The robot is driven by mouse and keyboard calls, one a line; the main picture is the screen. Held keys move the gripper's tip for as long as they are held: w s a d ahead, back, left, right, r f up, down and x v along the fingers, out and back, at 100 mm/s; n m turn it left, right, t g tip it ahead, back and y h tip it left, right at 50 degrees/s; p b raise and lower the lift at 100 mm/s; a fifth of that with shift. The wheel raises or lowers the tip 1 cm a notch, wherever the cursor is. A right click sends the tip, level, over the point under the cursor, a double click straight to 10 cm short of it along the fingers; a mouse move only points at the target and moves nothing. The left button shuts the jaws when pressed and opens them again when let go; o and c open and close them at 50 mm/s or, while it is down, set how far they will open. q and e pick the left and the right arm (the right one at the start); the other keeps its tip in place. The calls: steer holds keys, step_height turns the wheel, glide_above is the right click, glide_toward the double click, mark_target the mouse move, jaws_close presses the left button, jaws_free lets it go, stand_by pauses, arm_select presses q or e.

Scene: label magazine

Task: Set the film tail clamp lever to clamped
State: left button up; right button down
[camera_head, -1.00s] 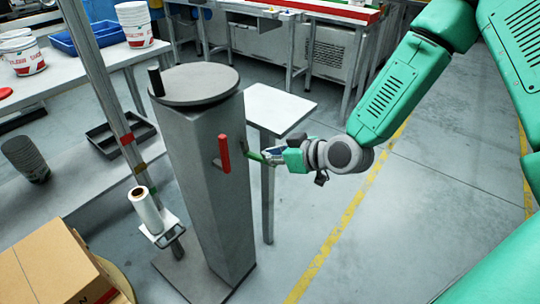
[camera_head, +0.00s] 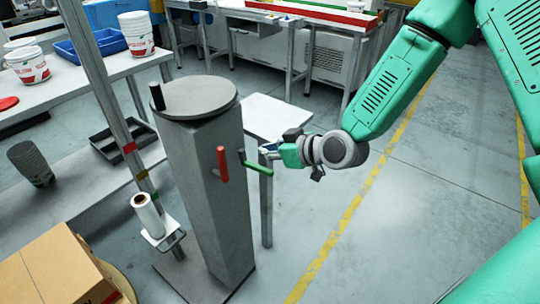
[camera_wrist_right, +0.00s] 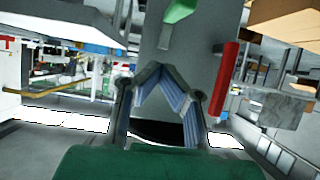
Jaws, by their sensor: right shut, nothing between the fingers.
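A grey square column (camera_head: 205,200) bears two levers on its side, one red (camera_head: 222,164) and one green (camera_head: 259,168). I see no label that tells which is the film tail clamp lever. The red handle stands nearly upright. The green handle sticks out to the right, sloping slightly down. My right gripper (camera_head: 265,151) is shut and empty just above and beside the green handle; contact cannot be told. In the right wrist view the closed fingertips (camera_wrist_right: 156,68) face the column, with the red handle (camera_wrist_right: 226,78) at right and part of the green one (camera_wrist_right: 180,10) at the top edge. My left gripper is not in view.
A round plate with a black knob (camera_head: 157,97) tops the column. A film roll (camera_head: 147,214) stands on a small shelf beside a metal post. A small pale table (camera_head: 275,113) is behind the column. A cardboard box (camera_head: 55,270) is at lower left. Floor at right is clear.

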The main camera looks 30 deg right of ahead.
steer(key=p+v, duration=0.1)
steer(key=v, duration=0.8)
steer(key=shift+s+f, duration=0.3)
steer(key=shift+s, duration=0.1)
steer(key=shift+d, duration=0.1)
steer(key=s+a+f+m+g+h, duration=0.1)
steer(key=s+f+g, duration=0.4)
steer(key=s+f, duration=0.6)
steer(key=s+a+f+m+g+h, duration=0.1)
steer(key=s+f+m+g+h, duration=0.2)
steer(key=s+f, duration=0.8)
steer(key=s+g, duration=0.1)
steer(key=g, duration=0.1)
steer(key=shift+s+a+f+g+h, duration=0.25)
steer(key=shift+a+g+h, duration=0.1)
steer(key=shift+g+h, duration=0.05)
steer(key=shift+w, duration=0.15)
